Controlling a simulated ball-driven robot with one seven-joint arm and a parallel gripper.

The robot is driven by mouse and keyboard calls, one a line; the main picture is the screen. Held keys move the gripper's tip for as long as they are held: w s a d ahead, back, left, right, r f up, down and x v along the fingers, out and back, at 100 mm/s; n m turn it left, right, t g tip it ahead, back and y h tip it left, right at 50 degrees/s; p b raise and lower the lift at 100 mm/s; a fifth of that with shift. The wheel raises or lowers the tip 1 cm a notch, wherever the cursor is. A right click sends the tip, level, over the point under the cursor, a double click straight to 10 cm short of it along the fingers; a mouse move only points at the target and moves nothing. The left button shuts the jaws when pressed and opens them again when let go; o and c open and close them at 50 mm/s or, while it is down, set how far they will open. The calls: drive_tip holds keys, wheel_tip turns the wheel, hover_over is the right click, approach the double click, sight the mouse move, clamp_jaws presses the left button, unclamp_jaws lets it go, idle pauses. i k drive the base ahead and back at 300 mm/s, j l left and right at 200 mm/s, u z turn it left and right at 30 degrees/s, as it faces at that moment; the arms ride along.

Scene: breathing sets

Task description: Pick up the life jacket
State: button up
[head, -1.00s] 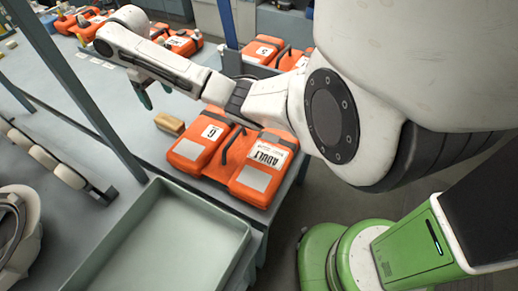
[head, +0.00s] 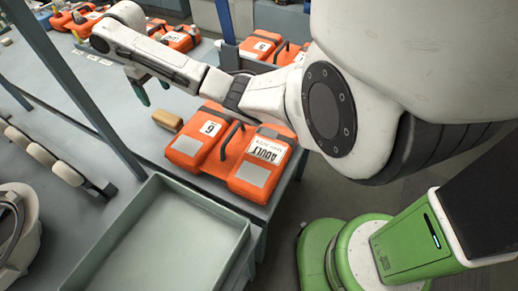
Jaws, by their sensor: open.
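An orange life jacket (head: 212,151) lies near the table's right edge in the head view. It has a black strap, a white "ADULT" label, a number label and pale grey patches. The gripper is clear of this jacket. More orange life jackets lie at the back left (head: 180,38) and at the back centre (head: 262,46).
A tan block (head: 168,120) lies left of the near jacket. A green-grey tray (head: 205,200) stands in front of it. A blue-grey post (head: 75,75) rises at left, beside a row of pale rollers (head: 42,154). Bare tabletop (head: 125,110) shows around the gripper.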

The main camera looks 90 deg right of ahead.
sight(251, 161)
drive_tip(key=k+j+z, duration=0.35)
drive_tip(key=k, duration=0.35)
drive_tip(key=k+j+z, duration=0.15)
drive_tip(key=k+j, duration=0.1)
drive_tip(key=k, duration=0.1)
